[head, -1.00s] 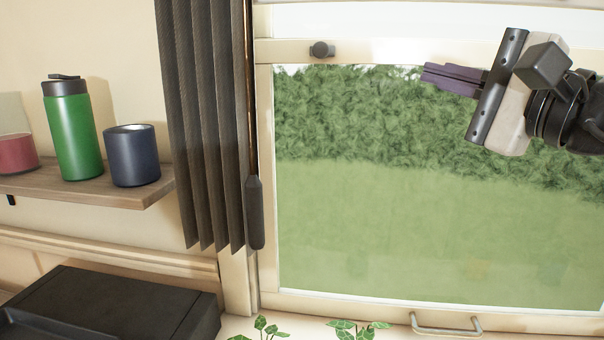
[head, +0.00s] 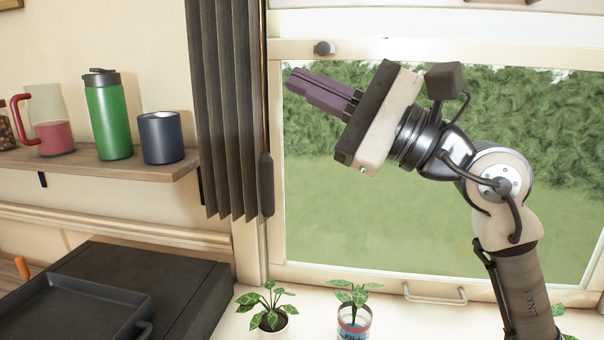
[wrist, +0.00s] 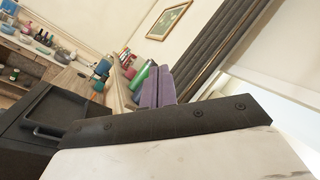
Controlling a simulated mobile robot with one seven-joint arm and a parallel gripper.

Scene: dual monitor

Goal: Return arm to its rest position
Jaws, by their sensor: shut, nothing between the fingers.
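My gripper (head: 290,80) is raised in front of the window in the head view, its purple fingers pointing left and slightly up. The fingers lie together, shut, with nothing between them. They also show in the wrist view (wrist: 158,88), in front of the shelf. My arm comes up from the lower right of the head view and bends at a pale joint. The gripper touches nothing that I can see.
A dark blind (head: 228,110) hangs beside the window. Potted plants (head: 270,318) (head: 353,322) stand on the sill. A black stove-like unit (head: 190,290) with a tray (head: 75,310) is lower left.

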